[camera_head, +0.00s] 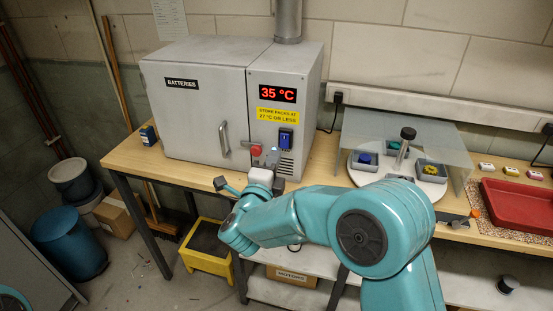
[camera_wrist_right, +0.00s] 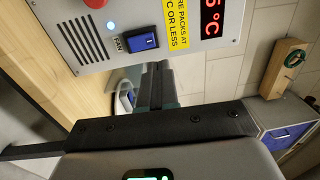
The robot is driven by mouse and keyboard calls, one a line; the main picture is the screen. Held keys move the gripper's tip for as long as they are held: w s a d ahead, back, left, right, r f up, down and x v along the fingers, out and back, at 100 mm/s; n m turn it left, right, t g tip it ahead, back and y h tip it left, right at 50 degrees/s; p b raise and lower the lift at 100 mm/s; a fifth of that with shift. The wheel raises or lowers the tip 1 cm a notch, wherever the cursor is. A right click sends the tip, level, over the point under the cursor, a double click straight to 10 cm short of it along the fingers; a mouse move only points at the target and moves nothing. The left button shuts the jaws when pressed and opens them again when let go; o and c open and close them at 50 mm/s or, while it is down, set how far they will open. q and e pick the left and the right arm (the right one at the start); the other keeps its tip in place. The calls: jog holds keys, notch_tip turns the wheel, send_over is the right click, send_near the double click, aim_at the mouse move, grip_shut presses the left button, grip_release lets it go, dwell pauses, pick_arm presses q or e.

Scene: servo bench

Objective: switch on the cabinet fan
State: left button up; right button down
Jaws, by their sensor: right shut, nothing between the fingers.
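The grey battery cabinet (camera_head: 205,112) stands on the bench with its door closed. Its display (camera_head: 277,93) reads 35 °C in red. A blue rocker switch (camera_head: 286,139) sits below the yellow sign; it also shows in the right wrist view (camera_wrist_right: 142,38), with a white mark near one end. A small light (camera_wrist_right: 110,25) beside it glows pale blue. My right gripper (camera_head: 274,160) is in front of the panel's lower part, its tips partly hidden. In the right wrist view its fingers (camera_wrist_right: 155,82) are shut and empty, apart from the switch. My left gripper is not in view.
A red knob (camera_head: 256,150) and a vent (camera_head: 286,166) are on the panel close to my right gripper. The door handle (camera_head: 224,140) projects left of them. A clear shield (camera_head: 405,135) over a round tray stands to the right, beyond some open bench.

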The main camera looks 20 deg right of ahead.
jog(key=v, duration=0.2)
jog(key=r+b+v, duration=0.1)
jog(key=v, duration=0.2)
jog(key=shift+w+d, duration=0.1)
